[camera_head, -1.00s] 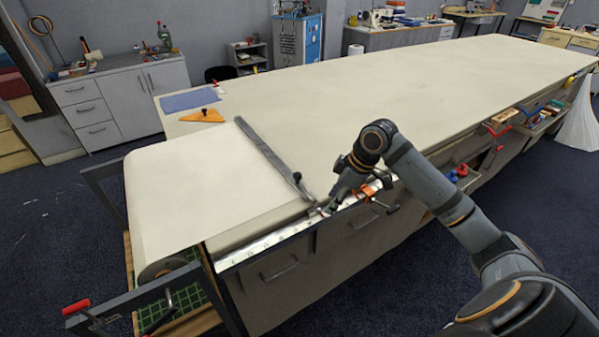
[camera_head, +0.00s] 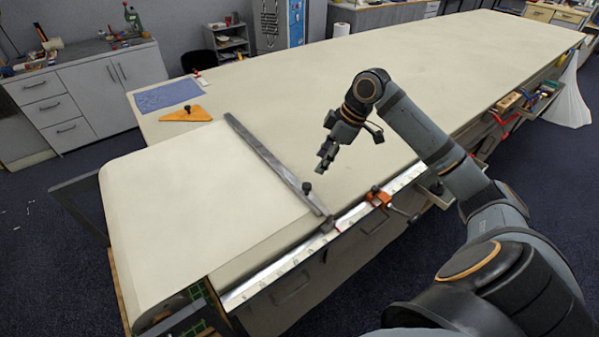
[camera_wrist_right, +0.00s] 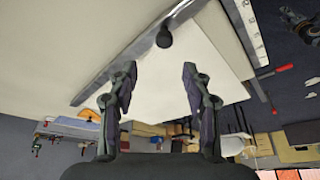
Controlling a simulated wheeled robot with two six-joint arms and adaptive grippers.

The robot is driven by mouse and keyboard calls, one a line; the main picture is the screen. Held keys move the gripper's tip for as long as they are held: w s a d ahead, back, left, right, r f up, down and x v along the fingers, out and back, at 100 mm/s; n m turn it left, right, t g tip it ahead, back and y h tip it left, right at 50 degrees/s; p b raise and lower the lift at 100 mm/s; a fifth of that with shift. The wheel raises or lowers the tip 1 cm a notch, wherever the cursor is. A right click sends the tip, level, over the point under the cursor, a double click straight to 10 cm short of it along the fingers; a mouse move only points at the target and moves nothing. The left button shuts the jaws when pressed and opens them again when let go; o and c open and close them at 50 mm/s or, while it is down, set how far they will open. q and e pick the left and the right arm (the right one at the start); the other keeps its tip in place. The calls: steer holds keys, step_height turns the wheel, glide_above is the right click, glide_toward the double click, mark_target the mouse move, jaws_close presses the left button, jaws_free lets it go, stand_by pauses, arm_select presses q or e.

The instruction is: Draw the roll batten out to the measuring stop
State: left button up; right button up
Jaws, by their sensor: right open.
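The roll batten (camera_head: 268,157) is a long grey bar lying across the front edge of the pale cloth (camera_head: 195,205). A black knob (camera_head: 306,187) stands near its near end, which meets the ruler rail. The knob also shows in the right wrist view (camera_wrist_right: 164,38). The orange measuring stop (camera_head: 378,197) is clamped on the rail, a short way right of the batten and apart from it. My right gripper (camera_head: 323,165) is open and empty above the table, close to the knob but apart from it. Its fingers (camera_wrist_right: 156,72) are spread in the wrist view. My left gripper is out of view.
The metal ruler rail (camera_head: 275,272) runs along the near table edge. An orange triangle (camera_head: 186,113) and a blue cloth (camera_head: 167,95) lie at the far left edge. The tabletop (camera_head: 420,75) beyond the batten is bare. Open drawers with tools (camera_head: 510,102) jut out at the right.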

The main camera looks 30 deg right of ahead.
mark_target(307, 185)
steer(key=x, duration=0.4)
steer(key=p+x, duration=0.1)
steer(key=x, duration=0.2)
steer(key=shift+s+a+f, duration=0.15)
steer(key=shift+s+a, duration=0.05)
steer(key=shift+s, duration=0.1)
steer(key=shift+x, duration=1)
steer(key=shift+f, duration=0.35)
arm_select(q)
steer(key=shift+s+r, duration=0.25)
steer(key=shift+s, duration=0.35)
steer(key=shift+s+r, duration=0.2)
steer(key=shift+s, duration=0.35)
arm_select(e)
jaws_close()
